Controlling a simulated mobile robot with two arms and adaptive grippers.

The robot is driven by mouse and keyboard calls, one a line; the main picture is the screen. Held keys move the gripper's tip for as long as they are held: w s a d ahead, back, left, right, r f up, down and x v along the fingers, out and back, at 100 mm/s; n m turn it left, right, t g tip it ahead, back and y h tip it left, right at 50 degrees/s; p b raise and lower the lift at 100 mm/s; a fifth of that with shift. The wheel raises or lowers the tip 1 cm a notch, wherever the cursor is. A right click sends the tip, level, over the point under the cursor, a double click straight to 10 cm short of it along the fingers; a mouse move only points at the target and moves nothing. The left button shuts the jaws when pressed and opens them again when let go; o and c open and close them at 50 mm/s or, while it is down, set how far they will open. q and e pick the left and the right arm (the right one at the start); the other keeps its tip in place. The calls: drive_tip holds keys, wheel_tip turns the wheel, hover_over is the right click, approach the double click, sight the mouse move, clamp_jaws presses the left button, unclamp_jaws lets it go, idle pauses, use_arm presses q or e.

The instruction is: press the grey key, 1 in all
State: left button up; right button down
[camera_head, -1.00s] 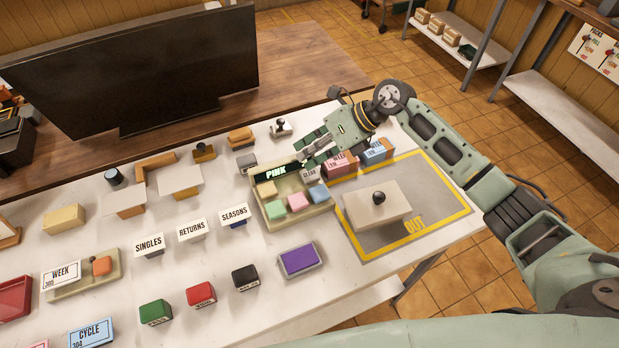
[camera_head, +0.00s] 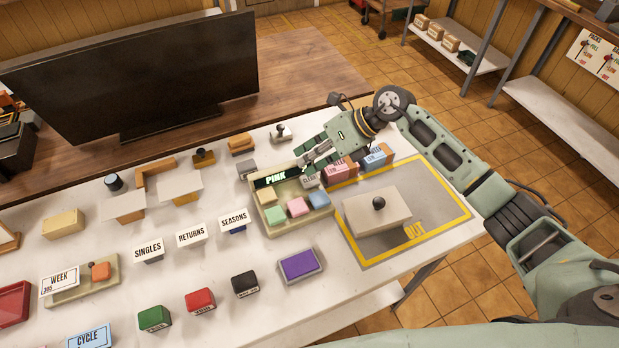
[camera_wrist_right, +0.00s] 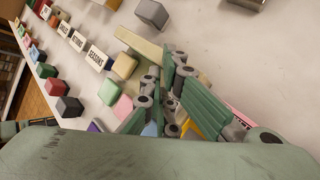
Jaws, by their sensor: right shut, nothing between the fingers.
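The keypad (camera_head: 268,225) is a beige box on the white table with a dark display (camera_head: 276,178) reading PINK. Its coloured keys are tan (camera_head: 266,195), green (camera_head: 275,214), pink (camera_head: 298,206) and blue (camera_head: 319,199). A small grey key (camera_head: 310,181), with lettering too small to read surely, sits at its upper right, beside the display. My right gripper (camera_head: 309,167) is shut and empty, its fingertips just above and behind the grey key; I cannot tell whether they touch it. In the right wrist view the fingers (camera_wrist_right: 160,102) hide the grey key. My left gripper is not in view.
A loose grey block (camera_head: 246,168) stands left of the keypad. Pink (camera_head: 340,170) and blue (camera_head: 375,158) labelled boxes stand close to the right. A lidded box with a black knob (camera_head: 360,217) sits on the OUT mat. A purple pad (camera_head: 301,264) lies in front.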

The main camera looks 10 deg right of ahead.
idle(0.4)
drive_tip(key=shift+f+b, duration=0.4)
drive_tip(key=shift+b, duration=0.05)
drive_tip(key=shift+f+b, duration=0.4)
drive_tip(key=shift+f, duration=0.05)
idle(0.4)
drive_tip(key=shift+s+f+b, duration=0.3)
drive_tip(key=shift+f, duration=0.3)
idle(0.5)
drive_tip(key=shift+r, duration=0.1)
drive_tip(key=shift+w+r+p, duration=0.15)
drive_tip(key=shift+r+p, duration=0.35)
drive_tip(key=shift+r, duration=0.55)
